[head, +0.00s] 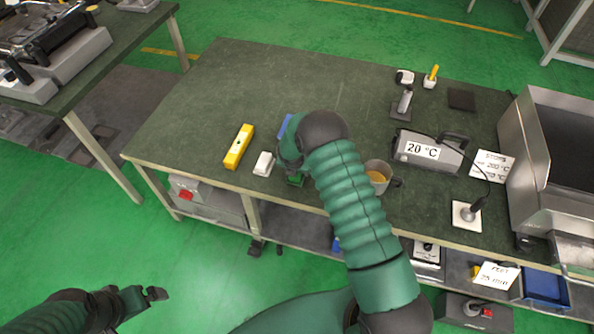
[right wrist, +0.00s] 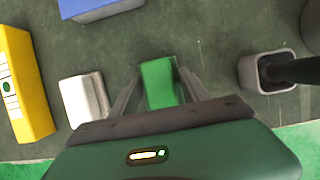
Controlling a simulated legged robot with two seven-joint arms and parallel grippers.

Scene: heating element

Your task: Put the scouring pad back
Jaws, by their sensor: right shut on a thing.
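The scouring pad is a small green block (right wrist: 158,84). In the right wrist view it sits between the two fingers of my right gripper (right wrist: 158,77), which is shut on it, at or just above the dark green table top. In the head view only a bit of the green pad (head: 296,181) shows below my right wrist, near the table's front edge, and my arm hides much of the area. My left gripper (head: 155,294) is away from the table at the lower left, over the green floor; its fingers are too small to read.
A white block (head: 264,164) and a yellow block (head: 239,147) lie left of the pad. A blue item (head: 285,126) is behind my right wrist. A mug (head: 377,178) and a 20 °C device (head: 429,151) stand to the right. The table's back left is clear.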

